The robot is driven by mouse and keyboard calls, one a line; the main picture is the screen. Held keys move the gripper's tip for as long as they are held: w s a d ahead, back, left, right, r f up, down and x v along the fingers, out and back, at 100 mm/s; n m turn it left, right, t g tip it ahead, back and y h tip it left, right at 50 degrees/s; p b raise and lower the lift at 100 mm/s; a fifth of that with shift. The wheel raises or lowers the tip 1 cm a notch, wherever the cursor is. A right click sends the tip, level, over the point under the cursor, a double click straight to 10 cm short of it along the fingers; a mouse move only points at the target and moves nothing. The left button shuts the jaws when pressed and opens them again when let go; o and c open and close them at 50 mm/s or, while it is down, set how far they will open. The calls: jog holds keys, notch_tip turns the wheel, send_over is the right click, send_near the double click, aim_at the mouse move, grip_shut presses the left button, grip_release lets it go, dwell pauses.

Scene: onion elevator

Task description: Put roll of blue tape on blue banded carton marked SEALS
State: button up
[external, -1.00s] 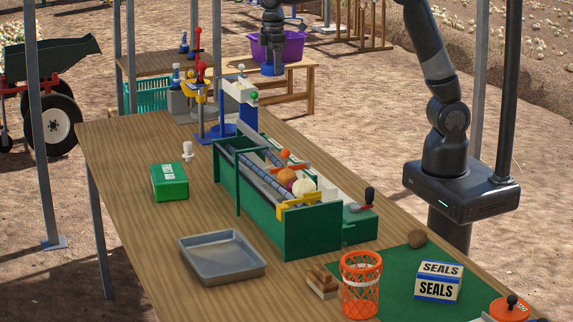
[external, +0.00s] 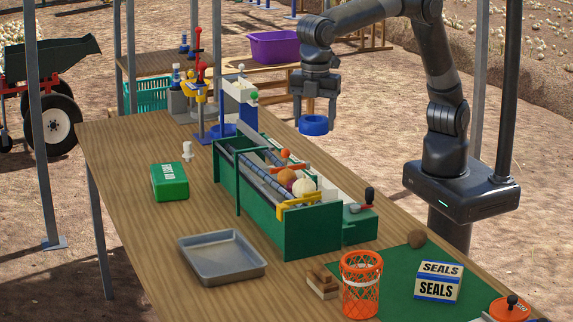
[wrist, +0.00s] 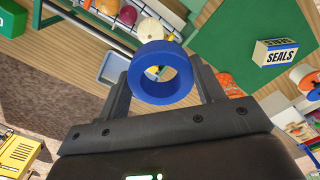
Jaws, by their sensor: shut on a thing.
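My gripper (external: 315,108) is shut on the roll of blue tape (external: 313,125), which hangs from its fingertips in the air by the right edge of the table, beyond the green conveyor. In the wrist view the blue roll (wrist: 161,88) sits between the two dark fingers, its hole facing the camera. The carton marked SEALS (external: 438,282), white with blue bands, stands on the green mat at the near right. It also shows in the wrist view (wrist: 276,51) at the upper right. Nothing lies on its top.
The green conveyor (external: 312,236) with onions lies between my gripper and the near end. An orange basket (external: 361,285), a brown ball (external: 416,238) and an orange tape dispenser (external: 509,307) surround the carton. A grey tray (external: 222,257) and green box (external: 169,182) stand left.

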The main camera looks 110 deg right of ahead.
jog(key=s+a+n, duration=0.3)
jog(key=s+a, duration=0.2)
jog(key=a, duration=0.8)
jog(key=n, duration=0.1)
send_over(434, 263)
notch_tip(434, 263, down, 18)
jog(key=shift+d+f, duration=0.1)
jog(key=shift+f, duration=2)
jog(key=shift+f, duration=0.15)
jog(key=o, duration=0.9)
jog(key=shift+o, duration=0.3)
